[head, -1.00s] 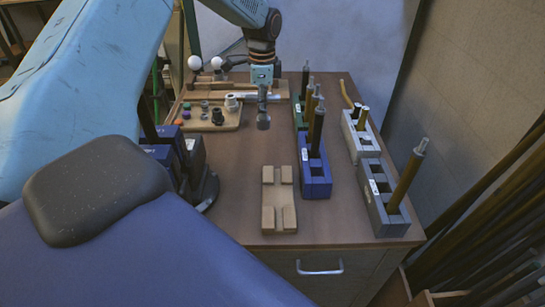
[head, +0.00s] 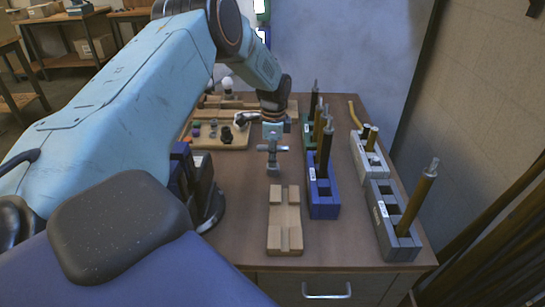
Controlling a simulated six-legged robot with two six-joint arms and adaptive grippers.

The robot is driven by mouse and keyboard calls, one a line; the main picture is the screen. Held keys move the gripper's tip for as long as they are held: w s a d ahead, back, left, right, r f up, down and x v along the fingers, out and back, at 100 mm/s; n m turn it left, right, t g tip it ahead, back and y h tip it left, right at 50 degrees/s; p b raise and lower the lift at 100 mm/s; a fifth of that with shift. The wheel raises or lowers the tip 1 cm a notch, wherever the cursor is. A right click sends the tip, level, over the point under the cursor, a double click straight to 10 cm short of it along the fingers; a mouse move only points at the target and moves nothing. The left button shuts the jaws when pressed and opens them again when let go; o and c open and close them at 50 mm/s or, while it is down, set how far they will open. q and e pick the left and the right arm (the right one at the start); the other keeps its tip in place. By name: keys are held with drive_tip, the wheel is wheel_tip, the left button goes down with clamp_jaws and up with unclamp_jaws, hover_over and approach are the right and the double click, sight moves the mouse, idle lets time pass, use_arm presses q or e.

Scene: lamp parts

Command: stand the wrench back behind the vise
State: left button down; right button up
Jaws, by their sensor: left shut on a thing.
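My left gripper (head: 272,138) is above the far middle of the bench, shut on a grey metal piece that looks like the wrench (head: 273,164). The piece hangs below the fingers, clear of the wooden block, and its full shape is hard to make out. The dark vise (head: 209,192) with its round base stands at the bench's left edge, partly hidden by my left arm. The held piece is to the right of the vise and a little farther back. My right gripper is not in view.
A slotted wooden block (head: 285,238) lies at the front middle. A blue holder (head: 323,200) and grey holders (head: 392,240) with upright rods stand on the right. A wooden tray (head: 233,138) with small parts is at the back left. Bare bench shows between vise and block.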

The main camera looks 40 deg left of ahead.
use_arm(q)
drive_tip(key=c, duration=1.6)
unclamp_jaws()
drive_tip(key=shift+a, duration=0.1)
drive_tip(key=shift+c, duration=0.2)
drive_tip(key=o, duration=0.3)
drive_tip(key=shift+s+d+r, duration=0.1)
drive_tip(key=shift+d+r, duration=0.1)
drive_tip(key=shift+d, duration=0.05)
drive_tip(key=shift+a+f, duration=0.1)
drive_tip(key=shift+a, duration=0.1)
wheel_tip(320, 180, up, 11)
drive_tip(key=shift+d+r+p, duration=0.1)
drive_tip(key=shift+p, duration=0.55)
drive_tip(key=shift+d+r, duration=0.1)
drive_tip(key=shift+r, duration=0.4)
drive_tip(key=shift+f, duration=0.15)
